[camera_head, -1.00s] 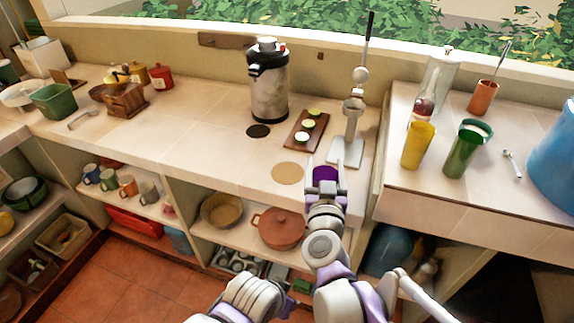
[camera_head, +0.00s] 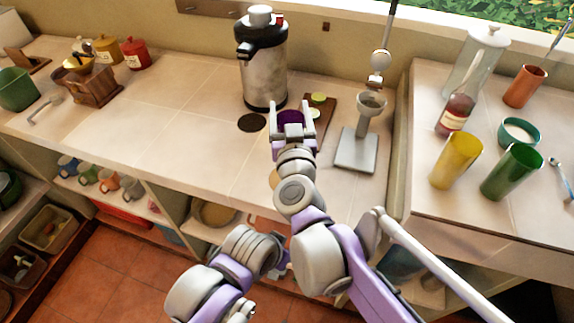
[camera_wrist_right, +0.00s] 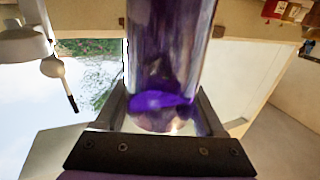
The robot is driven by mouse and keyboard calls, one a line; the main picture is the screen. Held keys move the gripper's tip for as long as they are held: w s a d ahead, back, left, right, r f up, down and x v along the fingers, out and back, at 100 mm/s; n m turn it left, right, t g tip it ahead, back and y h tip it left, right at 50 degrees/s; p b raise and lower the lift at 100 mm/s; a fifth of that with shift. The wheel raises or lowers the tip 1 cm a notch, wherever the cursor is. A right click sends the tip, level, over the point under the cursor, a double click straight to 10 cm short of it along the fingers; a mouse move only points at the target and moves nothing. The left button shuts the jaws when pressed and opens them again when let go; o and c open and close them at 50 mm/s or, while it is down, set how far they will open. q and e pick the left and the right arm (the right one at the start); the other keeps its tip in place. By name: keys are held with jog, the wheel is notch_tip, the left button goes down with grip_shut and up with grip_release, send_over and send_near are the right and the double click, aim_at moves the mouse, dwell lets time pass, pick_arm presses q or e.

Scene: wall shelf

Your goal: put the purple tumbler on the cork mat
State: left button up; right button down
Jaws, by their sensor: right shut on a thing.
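The purple tumbler (camera_head: 290,117) is between the fingers of my right gripper (camera_head: 291,128), which is shut on it. In the right wrist view the tumbler (camera_wrist_right: 172,50) fills the middle between the two dark fingers (camera_wrist_right: 160,112), its glossy wall see-through. In the head view the tumbler is in front of the coffee urn, over the counter; its height above the counter is hard to tell. My left gripper is not in view.
A dark round mat (camera_head: 252,122) lies left of the tumbler. A steel urn (camera_head: 263,75) stands behind. A brown board (camera_head: 316,128) and a press with a grey base (camera_head: 356,151) are close on the right.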

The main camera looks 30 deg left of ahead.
jog(key=shift+w+a+r, duration=0.1)
jog(key=shift+a, duration=0.1)
jog(key=shift+a+f, duration=0.1)
jog(key=shift+f, duration=0.1)
notch_tip(320, 180, down, 10)
jog(key=b, duration=0.1)
jog(key=shift+r, duration=0.25)
jog(key=shift+b, duration=0.3)
grip_release()
jog(key=shift+f, duration=0.15)
jog(key=shift+r, duration=0.2)
